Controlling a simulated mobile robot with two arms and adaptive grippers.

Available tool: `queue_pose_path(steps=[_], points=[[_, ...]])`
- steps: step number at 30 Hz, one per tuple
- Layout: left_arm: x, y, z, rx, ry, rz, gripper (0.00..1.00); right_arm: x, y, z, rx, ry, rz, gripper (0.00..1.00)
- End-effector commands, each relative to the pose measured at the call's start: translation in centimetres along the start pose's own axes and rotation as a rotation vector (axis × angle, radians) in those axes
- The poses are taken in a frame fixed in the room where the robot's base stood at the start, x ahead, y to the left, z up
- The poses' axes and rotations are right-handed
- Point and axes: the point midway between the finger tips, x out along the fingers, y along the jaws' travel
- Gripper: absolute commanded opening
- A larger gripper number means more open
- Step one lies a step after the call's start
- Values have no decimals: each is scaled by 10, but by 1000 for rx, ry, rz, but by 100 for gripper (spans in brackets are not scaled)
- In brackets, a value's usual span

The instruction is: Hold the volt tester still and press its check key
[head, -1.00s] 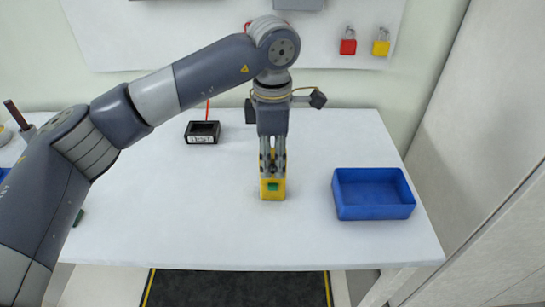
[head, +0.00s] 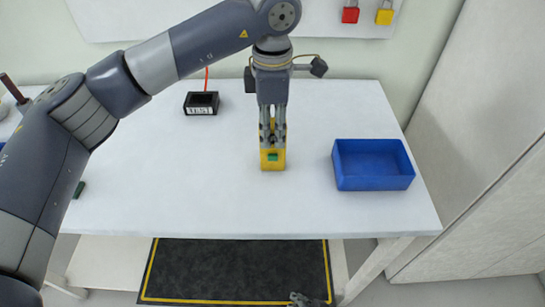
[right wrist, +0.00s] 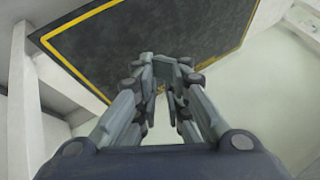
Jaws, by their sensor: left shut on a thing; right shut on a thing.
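The volt tester (head: 265,164), a small yellow block with a green patch (head: 272,157) on the side facing me, is upright at the middle of the white table. My left gripper (head: 272,146) comes down from above and is shut on its upper part. I cannot tell whether the green patch is the check key. My right gripper (right wrist: 166,62) points over the floor in the right wrist view, its fingers close together on something I cannot make out. Only its tip (head: 299,299) shows at the bottom of the head view, below the table's front edge.
A blue open bin (head: 372,184) stands on the table (head: 180,200) to the right of the tester. A black box marked TEST (head: 201,103) is at the back left. A dark mat (head: 235,270) with a yellow border lies on the floor. The table around the tester is clear.

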Motion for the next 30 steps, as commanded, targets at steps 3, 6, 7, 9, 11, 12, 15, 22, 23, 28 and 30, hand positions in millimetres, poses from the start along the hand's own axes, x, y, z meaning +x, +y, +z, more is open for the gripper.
queue_pose_path(steps=[3,6,7,9,11,12,15,22,23,28,30], points=[[4,-1,0,1,4,-6,0,-20,-54,-23,81,35,-103,0],[4,-1,0,1,4,-6,0,-42,-95,-41,149,55,-189,0],[4,-1,0,1,4,-6,0,-49,-108,-46,168,59,-215,0],[4,-1,0,1,4,-6,0,-67,-135,-58,214,68,-277,0],[4,-1,0,1,4,-6,0,-83,-158,-67,253,72,-330,0],[4,-1,0,1,4,-6,0,-95,-173,-74,278,75,-366,0],[4,-1,0,1,4,-6,0,-128,-208,-88,340,76,-456,0],[4,-1,0,1,4,-7,0,-213,-278,-120,474,61,-668,0],[4,-1,0,1,4,-7,0,-226,-286,-124,490,57,-695,0],[4,-1,0,1,4,-7,0,-257,-284,-157,262,186,-721,0],[4,-1,0,1,4,-7,0,-265,-279,-171,115,262,-702,0]])
